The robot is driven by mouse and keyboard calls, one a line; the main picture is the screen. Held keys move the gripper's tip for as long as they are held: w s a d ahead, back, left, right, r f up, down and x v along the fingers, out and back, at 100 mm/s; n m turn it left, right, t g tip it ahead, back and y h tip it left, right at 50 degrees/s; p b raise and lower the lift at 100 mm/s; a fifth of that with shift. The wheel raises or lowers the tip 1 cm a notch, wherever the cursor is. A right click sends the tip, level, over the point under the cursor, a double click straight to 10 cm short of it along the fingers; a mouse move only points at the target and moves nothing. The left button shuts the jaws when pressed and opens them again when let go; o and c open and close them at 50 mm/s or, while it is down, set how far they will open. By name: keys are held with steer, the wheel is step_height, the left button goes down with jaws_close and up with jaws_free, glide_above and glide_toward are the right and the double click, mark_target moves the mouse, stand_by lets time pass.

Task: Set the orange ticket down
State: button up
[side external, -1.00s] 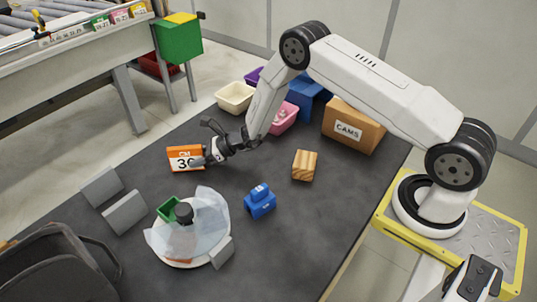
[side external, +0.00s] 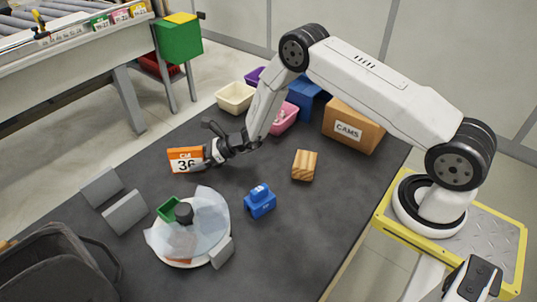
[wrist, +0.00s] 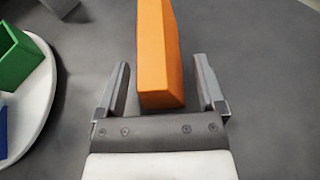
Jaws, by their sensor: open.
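The orange ticket (side external: 184,160), with a white face reading "CM 36", stands upright on the dark table in the side view. In the wrist view the orange ticket (wrist: 158,55) shows as an orange block lying between the fingers. My gripper (side external: 208,156) is at the ticket's right end. In the wrist view my gripper (wrist: 164,88) is open, with a gap between each finger and the ticket. The ticket's underside is hidden in both views.
A round white plate (side external: 158,250) with a green block (side external: 167,208) and clear sheet is nearer the camera. Grey plates (side external: 125,212) stand left of it. A blue block (side external: 260,201) and wooden block (side external: 304,165) lie to the right. Bins and a CAMS box (side external: 353,126) stand behind.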

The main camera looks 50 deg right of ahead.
steer(key=shift+r, duration=0.1)
steer(key=v, duration=1.2)
stand_by(0.4)
steer(key=shift+s+a+r+n, duration=0.15)
steer(key=shift+s+a+n, duration=0.15)
steer(key=s+a+r+n+g+h, duration=0.1)
steer(key=s+a+r+n+g, duration=0.15)
steer(key=s+n+g, duration=0.2)
steer(key=s+a+r+n+g, duration=0.2)
steer(key=s+r+n+g, duration=0.1)
steer(key=s+n, duration=0.3)
steer(key=s+d+r+n+h, duration=0.3)
steer(key=s+n+h, duration=0.1)
steer(key=n, duration=0.4)
steer(key=s+d+r+n+h, duration=0.2)
steer(key=s+r+n+h, duration=0.2)
steer(key=s+n, duration=0.3)
steer(key=shift+d+r+n+t, duration=0.15)
steer(key=shift+d+n+t, duration=0.2)
steer(key=shift+n, duration=0.1)
